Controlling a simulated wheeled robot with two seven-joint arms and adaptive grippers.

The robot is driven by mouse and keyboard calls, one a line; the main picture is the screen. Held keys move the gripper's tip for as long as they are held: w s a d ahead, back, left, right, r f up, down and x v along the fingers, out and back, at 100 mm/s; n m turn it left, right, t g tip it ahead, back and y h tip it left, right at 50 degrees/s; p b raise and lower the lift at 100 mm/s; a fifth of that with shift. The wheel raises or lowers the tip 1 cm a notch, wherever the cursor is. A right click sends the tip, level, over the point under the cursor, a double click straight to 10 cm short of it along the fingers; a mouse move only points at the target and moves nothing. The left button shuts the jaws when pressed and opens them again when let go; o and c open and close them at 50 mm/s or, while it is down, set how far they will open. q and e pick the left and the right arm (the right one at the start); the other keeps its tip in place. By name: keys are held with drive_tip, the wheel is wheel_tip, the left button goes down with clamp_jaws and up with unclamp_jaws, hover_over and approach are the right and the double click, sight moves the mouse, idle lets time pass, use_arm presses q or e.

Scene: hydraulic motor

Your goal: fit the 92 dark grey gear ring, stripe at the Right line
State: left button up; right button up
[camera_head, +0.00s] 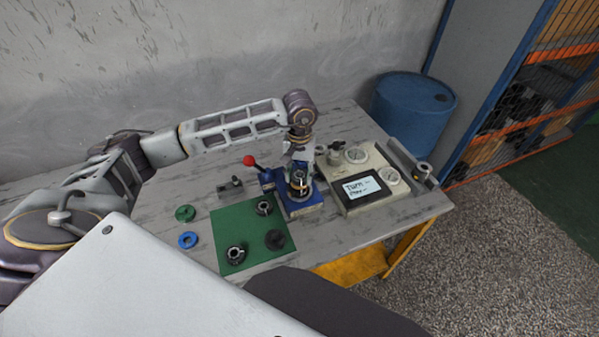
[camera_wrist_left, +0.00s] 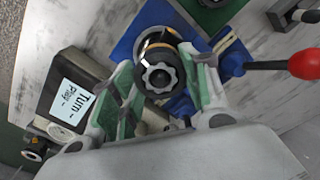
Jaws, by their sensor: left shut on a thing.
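The hydraulic motor (camera_head: 299,192) stands upright on a blue base (camera_head: 306,209) on the table, with a gold band near its top. My left gripper (camera_head: 302,164) comes down over it. In the left wrist view, my left gripper (camera_wrist_left: 163,82) has its green-padded fingers on either side of a dark grey gear ring (camera_wrist_left: 159,79), which has a toothed light centre. The ring is at the top of the motor, above the gold band; I cannot tell how deep it sits. My right gripper is not in view.
A green mat (camera_head: 228,221) holds several dark parts. Green (camera_head: 185,213) and blue (camera_head: 188,240) rings lie left of it. A red-knobbed lever (camera_head: 250,161) stands beside the motor. A gauge box (camera_head: 352,205) with a screen reading "Turn" and "Play" stands right.

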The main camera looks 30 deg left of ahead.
use_arm(q)
drive_tip(key=o, duration=1.8)
drive_tip(key=shift+c, duration=0.2)
drive_tip(key=shift+r, duration=0.15)
drive_tip(key=shift+r+p, duration=0.55)
drive_tip(key=shift+r, duration=0.8)
drive_tip(key=shift+r+p, duration=0.65)
drive_tip(key=shift+r, duration=1.4)
